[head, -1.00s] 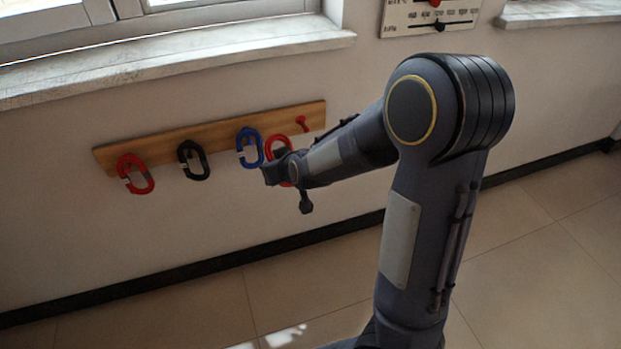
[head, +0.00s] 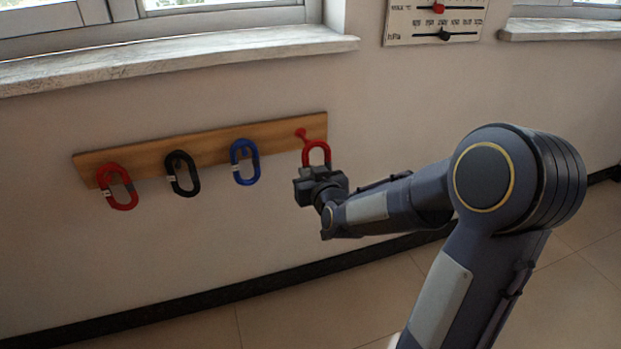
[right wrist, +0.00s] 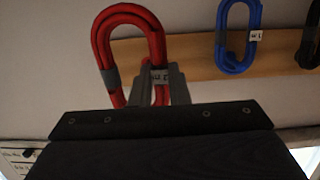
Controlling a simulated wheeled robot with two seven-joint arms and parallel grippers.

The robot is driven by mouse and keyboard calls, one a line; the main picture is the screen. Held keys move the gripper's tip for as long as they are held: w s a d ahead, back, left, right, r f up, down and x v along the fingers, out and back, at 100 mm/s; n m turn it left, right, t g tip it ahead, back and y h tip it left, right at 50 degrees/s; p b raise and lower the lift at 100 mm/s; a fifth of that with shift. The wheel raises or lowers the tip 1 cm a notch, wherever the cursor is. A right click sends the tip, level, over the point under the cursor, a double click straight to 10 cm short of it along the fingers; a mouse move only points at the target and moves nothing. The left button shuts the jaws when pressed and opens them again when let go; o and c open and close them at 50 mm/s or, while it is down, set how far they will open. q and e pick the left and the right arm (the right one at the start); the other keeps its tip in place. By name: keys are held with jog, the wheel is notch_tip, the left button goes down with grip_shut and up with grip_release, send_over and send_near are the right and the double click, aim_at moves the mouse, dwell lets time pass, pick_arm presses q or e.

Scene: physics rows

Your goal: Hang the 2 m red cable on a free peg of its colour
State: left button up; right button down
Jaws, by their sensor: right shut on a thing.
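A coiled red cable (head: 317,150) is in my right gripper (head: 319,172), in front of the right end of the wooden peg board (head: 215,146). The red cable also shows in the right wrist view (right wrist: 100,42), upright between the grey fingers (right wrist: 160,88), with a white label whose text I cannot read surely. A red peg (head: 301,133) sticks out just above and left of the loop's top. I cannot tell whether the loop is around this peg. Another red cable (head: 117,187) hangs at the board's left end. My left gripper is not in view.
A black cable (head: 182,173) and a blue cable (head: 245,162) hang between the two red ones; the blue one (right wrist: 238,35) is beside the held cable in the wrist view. A window sill (head: 180,56) juts out above the board. A wall panel with sliders (head: 435,22) is at upper right.

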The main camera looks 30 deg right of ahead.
jog(key=b+x, duration=0.1)
jog(key=x, duration=0.8)
jog(key=shift+w, duration=0.4)
dwell(0.5)
dwell(0.6)
jog(key=c, duration=1.3)
grip_release()
